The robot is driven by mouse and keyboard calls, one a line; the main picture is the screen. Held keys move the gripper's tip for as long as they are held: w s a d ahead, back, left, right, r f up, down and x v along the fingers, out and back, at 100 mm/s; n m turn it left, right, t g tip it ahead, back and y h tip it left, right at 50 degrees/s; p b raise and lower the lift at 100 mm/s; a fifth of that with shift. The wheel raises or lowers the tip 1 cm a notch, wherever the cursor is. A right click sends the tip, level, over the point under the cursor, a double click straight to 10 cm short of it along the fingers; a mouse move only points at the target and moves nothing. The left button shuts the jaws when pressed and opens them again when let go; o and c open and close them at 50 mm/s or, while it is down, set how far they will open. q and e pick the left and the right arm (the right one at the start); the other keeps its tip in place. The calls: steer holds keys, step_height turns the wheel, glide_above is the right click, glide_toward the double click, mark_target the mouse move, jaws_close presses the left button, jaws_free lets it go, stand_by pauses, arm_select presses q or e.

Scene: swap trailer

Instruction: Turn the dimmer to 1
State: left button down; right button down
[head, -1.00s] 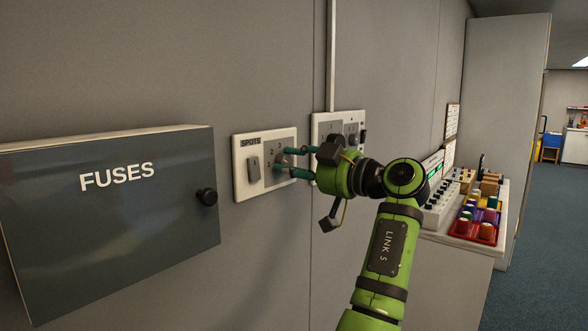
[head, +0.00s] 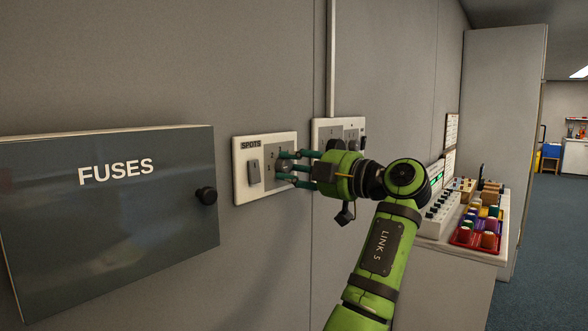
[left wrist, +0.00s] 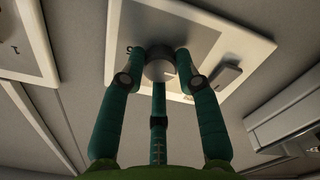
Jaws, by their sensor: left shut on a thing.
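The dimmer is on a cream wall plate (head: 241,191) labelled SPOTS, with a grey rocker switch (head: 254,171) at its left and a grey dial panel (head: 271,180) at its right. My left gripper (head: 283,167) is shut on the dimmer knob. In the left wrist view the round grey knob (left wrist: 159,66) sits between the green-blue fingertips. The knob's exact pointing is hard to read. My right gripper is not in view.
A dark fuse box (head: 110,215) labelled FUSES with a black knob (head: 206,195) is left of the plate. A second switch plate (head: 325,131) is just right, behind my gripper. A counter (head: 440,285) with a mixer panel and coloured items stands further right.

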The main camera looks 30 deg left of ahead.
arm_select(q)
steer(key=shift+f, duration=0.25)
steer(key=c, duration=0.9)
jaws_free()
steer(key=shift+w+r, duration=0.1)
steer(key=shift+w, duration=0.05)
steer(key=shift+d, duration=0.15)
steer(key=s+d, duration=0.1)
steer(key=d, duration=1)
steer(key=shift+d, duration=0.35)
